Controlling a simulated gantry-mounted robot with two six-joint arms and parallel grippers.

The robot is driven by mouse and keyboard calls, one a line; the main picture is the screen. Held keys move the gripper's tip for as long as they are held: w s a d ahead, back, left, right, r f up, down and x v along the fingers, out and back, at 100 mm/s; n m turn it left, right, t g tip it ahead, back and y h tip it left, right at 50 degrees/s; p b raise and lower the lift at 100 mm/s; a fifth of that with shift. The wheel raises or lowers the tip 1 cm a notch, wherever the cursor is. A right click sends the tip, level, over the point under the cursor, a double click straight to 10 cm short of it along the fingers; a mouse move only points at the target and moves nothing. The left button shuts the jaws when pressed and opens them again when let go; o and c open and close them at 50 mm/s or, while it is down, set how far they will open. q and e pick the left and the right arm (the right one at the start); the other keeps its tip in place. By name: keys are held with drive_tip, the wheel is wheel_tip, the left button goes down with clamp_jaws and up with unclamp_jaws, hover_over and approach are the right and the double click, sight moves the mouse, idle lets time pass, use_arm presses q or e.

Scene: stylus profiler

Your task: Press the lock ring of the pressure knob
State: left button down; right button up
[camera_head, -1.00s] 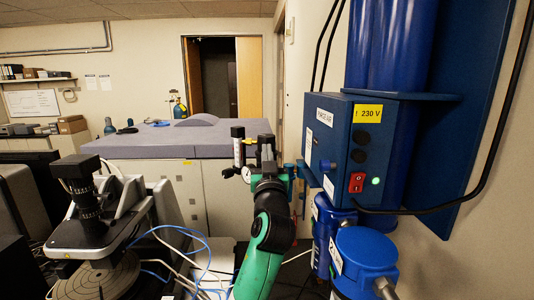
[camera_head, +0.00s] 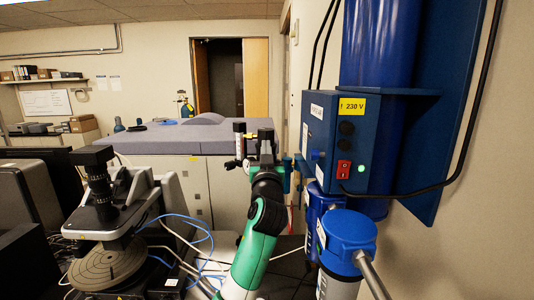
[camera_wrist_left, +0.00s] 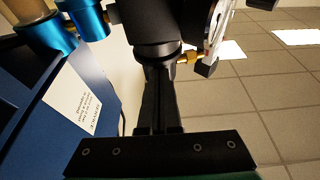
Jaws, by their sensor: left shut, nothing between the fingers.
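My left gripper (camera_head: 266,150) is at the centre of the head view, at the end of a green and black arm, left of the blue box. In the left wrist view its black fingers (camera_wrist_left: 160,100) are shut with nothing between them. Their tips lie over or just below a round black knob-like part (camera_wrist_left: 158,48); I cannot tell whether they touch. A brass fitting (camera_wrist_left: 188,57) and a white-faced gauge (camera_wrist_left: 217,28) sit to its right. In the head view the gripper largely hides this part, and the lock ring cannot be made out. My right gripper is out of view.
The blue box (camera_head: 322,150) with a red switch stands close on the right, above a blue-capped filter (camera_head: 346,232). A black cylinder with a white band (camera_head: 239,139) is just left of the gripper. A microscope-like instrument (camera_head: 105,215) and loose blue tubing (camera_head: 205,240) are at left.

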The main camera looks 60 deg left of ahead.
use_arm(q)
wheel_tip(320, 180, up, 4)
drive_tip(key=shift+f+p, duration=0.2)
drive_tip(key=shift+p, duration=0.45)
drive_tip(key=shift+s+d+f+b, duration=0.2)
drive_tip(key=shift+d+f+b, duration=0.3)
drive_tip(key=shift+d, duration=0.05)
drive_tip(key=shift+s+d+f+b, duration=0.15)
drive_tip(key=shift+d+f+b, duration=0.35)
drive_tip(key=p, duration=0.2)
approach(266, 135)
drive_tip(key=s+d, duration=0.1)
drive_tip(key=d, duration=0.2)
drive_tip(key=shift+s, duration=0.3)
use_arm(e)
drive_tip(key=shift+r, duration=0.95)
